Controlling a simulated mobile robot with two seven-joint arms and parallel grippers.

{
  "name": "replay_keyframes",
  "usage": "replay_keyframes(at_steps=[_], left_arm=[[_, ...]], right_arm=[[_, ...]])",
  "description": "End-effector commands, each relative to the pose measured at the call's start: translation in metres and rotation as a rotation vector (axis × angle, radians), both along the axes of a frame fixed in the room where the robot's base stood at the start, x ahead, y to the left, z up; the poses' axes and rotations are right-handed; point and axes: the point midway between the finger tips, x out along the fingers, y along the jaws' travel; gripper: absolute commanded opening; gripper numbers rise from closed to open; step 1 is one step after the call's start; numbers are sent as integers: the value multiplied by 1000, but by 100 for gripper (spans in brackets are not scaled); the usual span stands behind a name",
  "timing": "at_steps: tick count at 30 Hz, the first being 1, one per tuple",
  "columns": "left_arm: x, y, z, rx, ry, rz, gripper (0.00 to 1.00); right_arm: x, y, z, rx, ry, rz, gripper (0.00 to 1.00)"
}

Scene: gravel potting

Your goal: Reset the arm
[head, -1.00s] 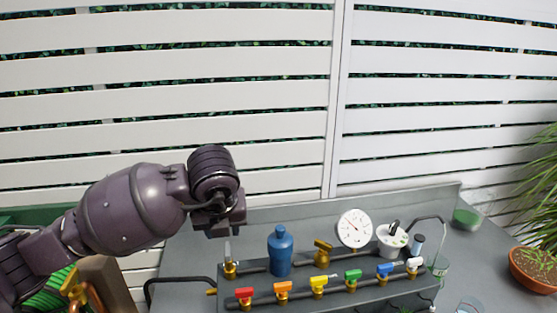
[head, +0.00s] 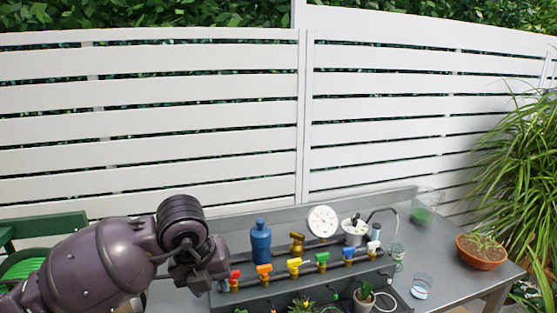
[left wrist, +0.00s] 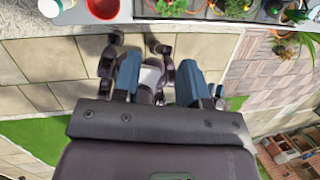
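My left arm comes in from the left in the head view. Its wrist end (head: 200,268) is in front of the left end of the valve row, and its fingers are not clear there. In the left wrist view, my left gripper (left wrist: 158,80) shows two blue fingers standing well apart, with nothing held between them. Paving and dark parts that look like my own body show beyond the fingers. My right gripper is not seen in either view.
The grey bench (head: 455,282) carries a row of coloured valves (head: 295,265), a blue bottle (head: 261,242), a white gauge (head: 322,221) and a glass (head: 421,287). A potted plant (head: 482,255) stands at the right. A white slatted fence (head: 200,110) closes the back.

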Motion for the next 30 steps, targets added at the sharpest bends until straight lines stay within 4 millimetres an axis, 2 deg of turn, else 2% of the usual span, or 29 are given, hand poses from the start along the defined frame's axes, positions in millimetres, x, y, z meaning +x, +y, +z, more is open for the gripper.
replay_keyframes(at_steps=[3, 9, 13, 17, 20, 24, 26, 30], left_arm=[[-21, -22, -21, -157, 95, -86, 39], [-64, -67, -40, -550, 251, -217, 39], [-89, -92, -36, -900, 323, -237, 39], [-99, -101, -23, -1251, 340, -166, 39], [-96, -95, -14, -1506, 317, -47, 39], [-82, -68, -14, -1807, 244, 212, 39], [-75, -50, -21, -1910, 202, 355, 39], [-63, -1, -54, -2070, 90, 746, 39]], right_arm=[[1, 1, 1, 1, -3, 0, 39], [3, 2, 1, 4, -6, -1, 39], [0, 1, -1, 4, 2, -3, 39], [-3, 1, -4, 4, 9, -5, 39], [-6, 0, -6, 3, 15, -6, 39], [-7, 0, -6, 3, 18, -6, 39], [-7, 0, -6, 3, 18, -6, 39], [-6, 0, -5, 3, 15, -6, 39]])
